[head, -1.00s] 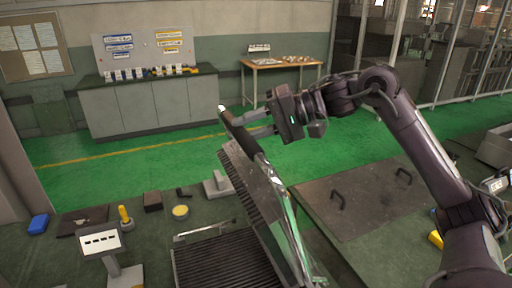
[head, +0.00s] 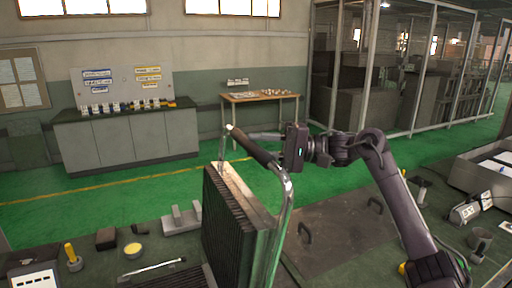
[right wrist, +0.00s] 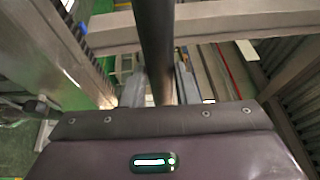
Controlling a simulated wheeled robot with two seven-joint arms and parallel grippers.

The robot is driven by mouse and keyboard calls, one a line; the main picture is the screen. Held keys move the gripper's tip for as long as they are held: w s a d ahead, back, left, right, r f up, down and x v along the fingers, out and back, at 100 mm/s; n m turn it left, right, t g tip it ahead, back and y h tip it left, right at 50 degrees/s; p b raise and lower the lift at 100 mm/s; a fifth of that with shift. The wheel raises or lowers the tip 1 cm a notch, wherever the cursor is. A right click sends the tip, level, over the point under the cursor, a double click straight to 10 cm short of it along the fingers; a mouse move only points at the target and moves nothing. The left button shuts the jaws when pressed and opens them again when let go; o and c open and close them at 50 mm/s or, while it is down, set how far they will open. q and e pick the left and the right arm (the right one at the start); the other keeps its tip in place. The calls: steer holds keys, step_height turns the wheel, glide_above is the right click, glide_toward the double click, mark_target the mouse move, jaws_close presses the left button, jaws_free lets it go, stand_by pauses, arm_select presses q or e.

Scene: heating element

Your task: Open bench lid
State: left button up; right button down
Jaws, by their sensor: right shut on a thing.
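The bench lid (head: 225,220) stands raised in the head view, close to upright, with a dark ribbed inner face and a bent metal handle frame (head: 285,215). A dark grip bar (head: 252,147) runs along the top of that frame. My right gripper (head: 262,137) comes in from the right and is shut on the grip bar. In the right wrist view the dark bar (right wrist: 155,45) passes between the two grey fingers (right wrist: 160,88). Part of the ribbed base (head: 185,278) shows below the lid. My left gripper is not in view.
On the bench left of the lid are a grey metal block (head: 181,219), a yellow round tin (head: 133,250), a dark block (head: 106,238) and a yellow-handled tool (head: 72,257). A dark plate with two handles (head: 335,225) lies to the right.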

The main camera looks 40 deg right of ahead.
steer(key=shift+a+f, duration=0.2)
steer(key=shift+f, duration=0.45)
steer(key=c, duration=1.2)
jaws_free()
steer(key=shift+d, duration=0.1)
steer(key=shift+c, duration=0.2)
steer(key=shift+o, duration=0.6)
steer(key=shift+d+r, duration=0.1)
steer(key=shift+r, duration=0.1)
steer(key=b+v, duration=0.3)
steer(key=v, duration=0.4)
steer(key=shift+s+d+b, duration=0.2)
steer(key=shift+d+b, duration=0.1)
